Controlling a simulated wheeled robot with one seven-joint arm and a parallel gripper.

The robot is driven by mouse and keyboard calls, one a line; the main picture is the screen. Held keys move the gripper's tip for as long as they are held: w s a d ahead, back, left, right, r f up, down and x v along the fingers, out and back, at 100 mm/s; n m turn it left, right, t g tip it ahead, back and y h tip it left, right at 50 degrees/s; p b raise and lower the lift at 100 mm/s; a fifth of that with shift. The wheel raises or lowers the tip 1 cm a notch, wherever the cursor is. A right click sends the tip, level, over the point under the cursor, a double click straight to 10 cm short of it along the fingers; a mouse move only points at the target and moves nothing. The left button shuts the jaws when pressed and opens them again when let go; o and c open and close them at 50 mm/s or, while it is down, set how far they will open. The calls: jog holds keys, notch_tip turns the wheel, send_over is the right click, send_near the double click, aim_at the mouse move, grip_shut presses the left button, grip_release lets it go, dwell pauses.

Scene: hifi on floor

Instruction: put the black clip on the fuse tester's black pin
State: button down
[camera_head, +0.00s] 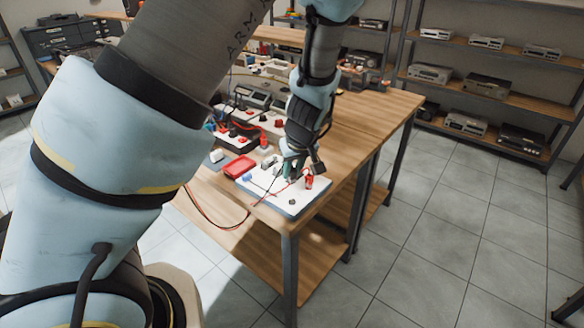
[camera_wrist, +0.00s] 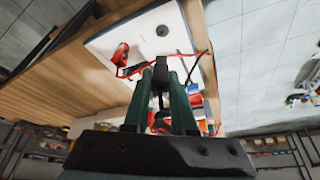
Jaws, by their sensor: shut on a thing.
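The fuse tester is a white board (camera_head: 285,205) with a blue-grey edge at the front of the wooden bench; it also shows in the wrist view (camera_wrist: 132,42). Its black pin is a small dark round stub (camera_head: 292,202), bare on the board's near part and clear in the wrist view (camera_wrist: 162,30). My gripper (camera_wrist: 160,72) has its dark green fingers shut on the black clip (camera_wrist: 159,84), which is partly hidden between them. The gripper (camera_head: 290,173) is over the board, behind the black pin in the head view. I cannot tell its height.
A red clip (camera_head: 309,181) stands on the board to the right, with a red lead running past the gripper. A red tray (camera_head: 240,167) lies left of the board. Instruments (camera_head: 252,97) fill the bench behind. Red and black leads (camera_head: 215,222) hang over the bench's front edge.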

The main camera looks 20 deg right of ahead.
aim_at(293, 184)
jog(key=shift+f+b, duration=2.2)
jog(key=shift+f, duration=0.6)
jog(key=shift+f+b, duration=0.35)
jog(key=shift+f, duration=0.45)
dwell(0.3)
jog(key=c, duration=0.7)
grip_release()
jog(key=shift+o, duration=0.2)
jog(key=shift+r, duration=0.1)
jog(key=v, duration=1)
jog(key=shift+r+b, duration=0.3)
jog(key=shift+b, duration=0.05)
jog(key=shift+s, duration=0.1)
